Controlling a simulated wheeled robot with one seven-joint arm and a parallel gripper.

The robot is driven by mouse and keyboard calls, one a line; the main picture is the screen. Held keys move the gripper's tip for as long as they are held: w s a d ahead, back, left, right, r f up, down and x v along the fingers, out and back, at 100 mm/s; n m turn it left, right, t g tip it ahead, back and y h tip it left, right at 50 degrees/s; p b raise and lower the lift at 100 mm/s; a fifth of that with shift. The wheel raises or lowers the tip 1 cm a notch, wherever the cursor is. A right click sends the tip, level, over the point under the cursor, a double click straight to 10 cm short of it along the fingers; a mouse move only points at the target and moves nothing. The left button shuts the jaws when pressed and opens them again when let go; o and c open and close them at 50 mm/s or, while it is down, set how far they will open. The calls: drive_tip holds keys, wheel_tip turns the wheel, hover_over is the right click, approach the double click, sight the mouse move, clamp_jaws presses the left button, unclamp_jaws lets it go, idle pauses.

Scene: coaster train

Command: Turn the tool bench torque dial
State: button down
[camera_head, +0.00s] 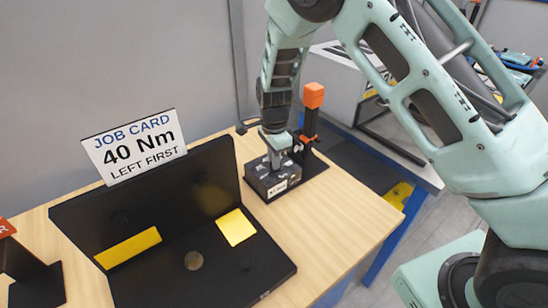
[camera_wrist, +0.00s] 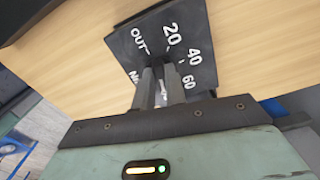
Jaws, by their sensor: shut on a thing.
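The torque dial's black box (camera_head: 263,186) stands on the wooden bench, right of the open black case. In the wrist view its dark face (camera_wrist: 198,62) shows white marks 20, 40 and 60 and partly covered lettering beginning OUT. My gripper (camera_head: 276,162) points down onto the top of this box. In the wrist view my two fingers (camera_wrist: 155,85) are close together over the middle of the face, shut on the dial's knob. The fingers hide most of the knob, so I cannot tell which mark it points to. A job card (camera_head: 133,147) reads 40 Nm, LEFT FIRST.
An orange-topped black post (camera_head: 313,97) stands just behind the dial box, close to my wrist. The open black case (camera_head: 270,262) with yellow patches lies to the left. The bench top (camera_head: 335,225) right and front of the box is clear.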

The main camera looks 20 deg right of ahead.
drive_tip(key=shift+w, duration=0.1)
drive_tip(key=c, duration=1.4)
unclamp_jaws()
drive_tip(key=shift+c, duration=0.2)
drive_tip(key=shift+r, duration=0.15)
wheel_tip(320, 180, up, 17)
drive_tip(key=b, duration=0.3)
drive_tip(key=shift+r, duration=0.15)
drive_tip(key=s+a+n+y, duration=0.1)
drive_tip(key=s+a+n, duration=0.2)
drive_tip(key=s+n, duration=0.4)
drive_tip(key=s+a+n, duration=0.4)
drive_tip(key=s, duration=0.6)
drive_tip(key=s+d+f+n, duration=0.1)
drive_tip(key=s+f+n, duration=0.2)
drive_tip(key=s+n, duration=1)
drive_tip(key=s, duration=0.3)
drive_tip(key=shift+s, duration=0.35)
